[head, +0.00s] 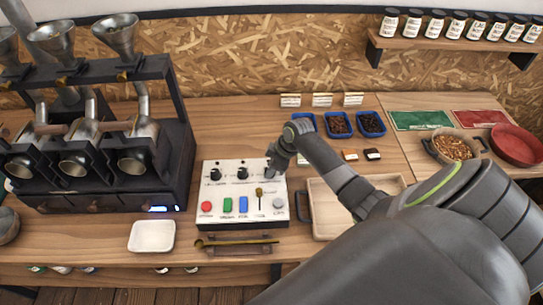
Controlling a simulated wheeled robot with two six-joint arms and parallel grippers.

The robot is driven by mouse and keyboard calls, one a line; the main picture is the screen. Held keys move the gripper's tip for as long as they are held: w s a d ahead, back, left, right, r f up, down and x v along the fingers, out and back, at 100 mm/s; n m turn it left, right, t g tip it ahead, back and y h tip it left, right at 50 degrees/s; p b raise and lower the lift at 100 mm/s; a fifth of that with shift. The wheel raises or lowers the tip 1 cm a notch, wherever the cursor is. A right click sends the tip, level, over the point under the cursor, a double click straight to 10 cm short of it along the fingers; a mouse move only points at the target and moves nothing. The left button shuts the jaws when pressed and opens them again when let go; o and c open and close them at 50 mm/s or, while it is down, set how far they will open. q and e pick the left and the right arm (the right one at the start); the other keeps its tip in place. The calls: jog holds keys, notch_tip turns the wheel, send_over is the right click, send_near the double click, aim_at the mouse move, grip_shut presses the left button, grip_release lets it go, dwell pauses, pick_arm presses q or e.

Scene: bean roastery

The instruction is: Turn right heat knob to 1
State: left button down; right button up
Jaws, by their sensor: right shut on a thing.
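The white control panel (226,189) stands on the wooden counter in the head view. Two black knobs show along its upper row, a left one (215,175) and a middle one (242,173). My right gripper (271,172) reaches down from the right to the upper right of the panel. It is shut on the right heat knob, which it mostly hides, so the pointer and its number cannot be read. My left gripper is not in view.
The panel's lower row holds red, green and blue buttons, a small lever (260,196) and a grey round button (278,203). The roaster (95,130) stands left. A white dish (152,236), a scoop (236,243) and a wooden tray (318,208) lie close by.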

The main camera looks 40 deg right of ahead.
jog(key=o, duration=1)
jog(key=shift+c, duration=0.2)
jog(key=shift+r, duration=0.1)
jog(key=b+v, duration=0.2)
jog(key=v, duration=1.5)
jog(key=shift+r, duration=0.1)
